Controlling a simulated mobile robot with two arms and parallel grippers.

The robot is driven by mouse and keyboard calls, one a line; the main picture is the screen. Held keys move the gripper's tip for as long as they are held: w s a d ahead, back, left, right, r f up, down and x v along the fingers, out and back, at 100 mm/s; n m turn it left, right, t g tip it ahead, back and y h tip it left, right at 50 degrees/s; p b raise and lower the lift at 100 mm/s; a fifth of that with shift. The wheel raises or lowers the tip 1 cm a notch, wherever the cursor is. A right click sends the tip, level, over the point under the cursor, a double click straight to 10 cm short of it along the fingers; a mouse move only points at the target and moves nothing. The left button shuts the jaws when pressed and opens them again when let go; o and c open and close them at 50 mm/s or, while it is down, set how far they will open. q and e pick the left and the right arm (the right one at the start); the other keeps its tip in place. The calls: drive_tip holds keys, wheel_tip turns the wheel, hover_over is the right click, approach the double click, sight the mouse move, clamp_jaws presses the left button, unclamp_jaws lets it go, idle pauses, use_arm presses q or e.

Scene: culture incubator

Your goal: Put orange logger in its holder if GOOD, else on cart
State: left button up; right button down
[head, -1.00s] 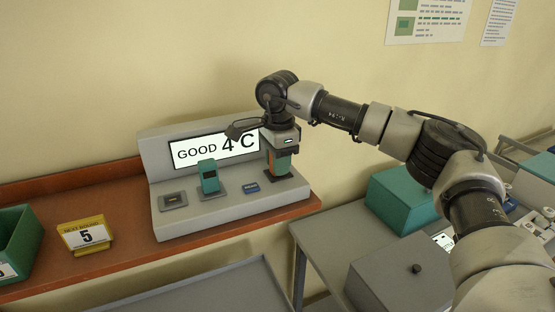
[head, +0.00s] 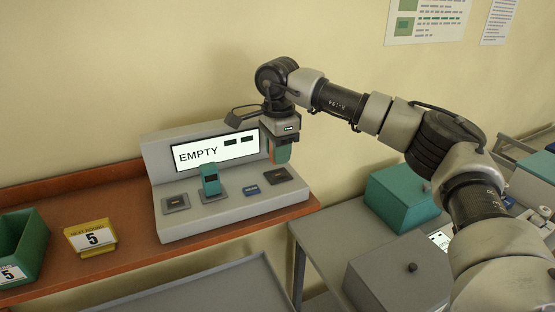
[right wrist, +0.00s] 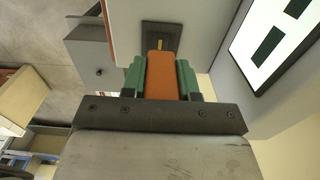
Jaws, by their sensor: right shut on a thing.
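The orange logger (right wrist: 162,76) is between the green-padded fingers of my right gripper (right wrist: 160,78) in the right wrist view. In the head view my right gripper (head: 279,152) is shut on it and holds it just above the right pad of the grey reader dock (head: 235,215). That pad (head: 277,175) is bare. The display (head: 212,152) reads EMPTY with two dark bars. A teal logger (head: 210,180) stands in the dock's middle slot. The left slot (head: 175,203) is a bare pad. I cannot make out a separate holder for the orange logger. My left gripper is not seen.
A yellow sign with a 5 (head: 91,237) and a green bin (head: 22,245) stand left of the dock on the brown shelf (head: 130,260). A grey cart or tray (head: 215,290) lies below. Grey and teal boxes (head: 400,196) stand on the right table.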

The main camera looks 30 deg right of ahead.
drive_tip(key=shift+r+p, duration=0.55)
drive_tip(key=shift+r, duration=0.45)
